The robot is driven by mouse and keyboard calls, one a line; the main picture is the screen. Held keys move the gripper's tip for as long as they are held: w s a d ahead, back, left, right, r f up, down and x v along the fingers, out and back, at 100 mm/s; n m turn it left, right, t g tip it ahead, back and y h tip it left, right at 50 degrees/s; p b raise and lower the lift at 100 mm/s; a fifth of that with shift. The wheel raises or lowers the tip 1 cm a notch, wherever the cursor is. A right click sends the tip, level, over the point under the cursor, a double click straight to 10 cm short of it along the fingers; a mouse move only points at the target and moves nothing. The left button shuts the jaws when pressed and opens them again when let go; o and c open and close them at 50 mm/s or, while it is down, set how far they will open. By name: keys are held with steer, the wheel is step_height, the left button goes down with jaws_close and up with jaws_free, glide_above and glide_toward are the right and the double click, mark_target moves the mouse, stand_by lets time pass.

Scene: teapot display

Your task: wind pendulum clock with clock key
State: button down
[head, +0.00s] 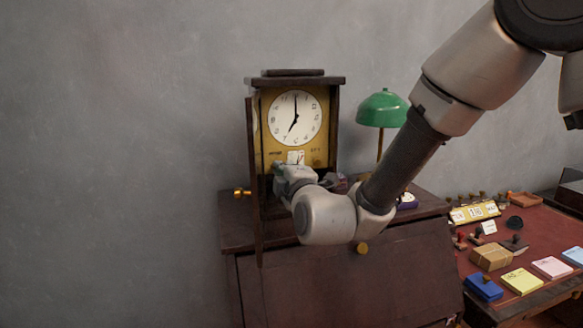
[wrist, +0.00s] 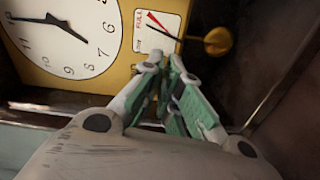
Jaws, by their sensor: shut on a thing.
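The pendulum clock (head: 294,118) stands on the dark cabinet, its narrow door (head: 255,185) open on the left. Its white dial also shows in the wrist view (wrist: 62,38). A small gauge marked FULL with a red and a black needle (wrist: 157,30) sits beside the dial. A brass pendulum bob (wrist: 218,41) hangs past the gauge. My gripper (wrist: 165,60) is at the lower front of the clock, fingers closed together by the gauge. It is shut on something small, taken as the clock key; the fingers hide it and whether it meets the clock.
A green lamp (head: 382,110) stands right of the clock, behind my arm. A red desk (head: 530,232) at the right holds stamps, a parcel (head: 491,257) and note pads. The open door with its brass knob (head: 241,193) stands close left of my gripper.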

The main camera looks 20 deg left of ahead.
steer(key=shift+r, duration=0.25)
steer(key=c, duration=1.6)
jaws_free()
steer(key=shift+c, duration=0.2)
steer(key=shift+f, duration=0.1)
steer(key=shift+s, duration=0.1)
steer(key=v, duration=0.7)
steer(key=shift+s, duration=0.25)
steer(key=shift+d, duration=0.15)
